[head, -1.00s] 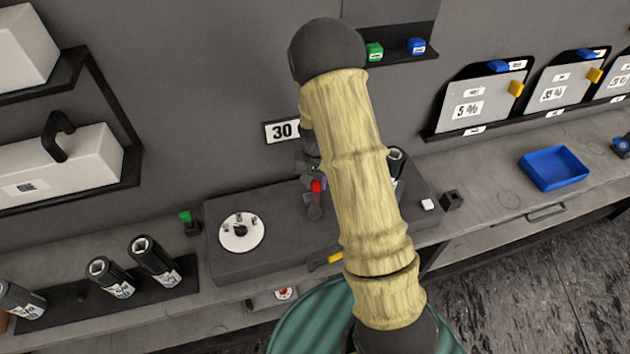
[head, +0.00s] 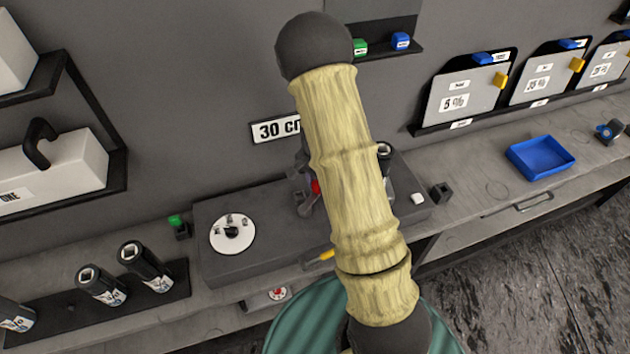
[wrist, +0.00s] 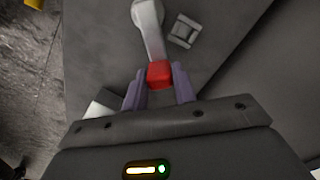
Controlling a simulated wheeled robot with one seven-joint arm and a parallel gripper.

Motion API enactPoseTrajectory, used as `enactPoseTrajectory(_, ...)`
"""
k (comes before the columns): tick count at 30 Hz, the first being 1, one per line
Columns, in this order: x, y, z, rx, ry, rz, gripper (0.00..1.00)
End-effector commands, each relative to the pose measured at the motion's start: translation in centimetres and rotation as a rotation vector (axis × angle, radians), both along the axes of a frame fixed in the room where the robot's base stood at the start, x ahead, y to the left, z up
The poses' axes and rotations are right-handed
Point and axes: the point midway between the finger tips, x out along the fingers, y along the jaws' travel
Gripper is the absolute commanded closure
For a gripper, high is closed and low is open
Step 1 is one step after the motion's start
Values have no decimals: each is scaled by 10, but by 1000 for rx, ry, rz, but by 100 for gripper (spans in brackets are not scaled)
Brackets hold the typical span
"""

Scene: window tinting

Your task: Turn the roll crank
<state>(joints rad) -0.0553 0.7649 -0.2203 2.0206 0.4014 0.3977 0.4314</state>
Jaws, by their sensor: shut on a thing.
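The roll crank is a grey lever (wrist: 149,28) with a red knob (wrist: 159,74) at its end, seen in the wrist view. My gripper (wrist: 160,88) is shut on the red knob, with one purple-grey finger on each side of it. In the head view, a sliver of the red knob (head: 315,187) shows beside my tan-sleeved arm, above the dark grey box (head: 270,262). My arm hides most of the crank and gripper there.
A white dial disc (head: 233,234) sits on the box's left part. A blue tray (head: 541,157) lies on the bench at the right. A wall sign (head: 277,129) and shelves are behind.

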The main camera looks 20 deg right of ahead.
Motion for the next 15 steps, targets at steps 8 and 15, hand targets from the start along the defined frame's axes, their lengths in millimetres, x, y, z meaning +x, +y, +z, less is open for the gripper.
enactPoseTrajectory(8,1,0,1,0,-3,-7,100)
enactPoseTrajectory(15,1,0,1,0,-3,-6,51)
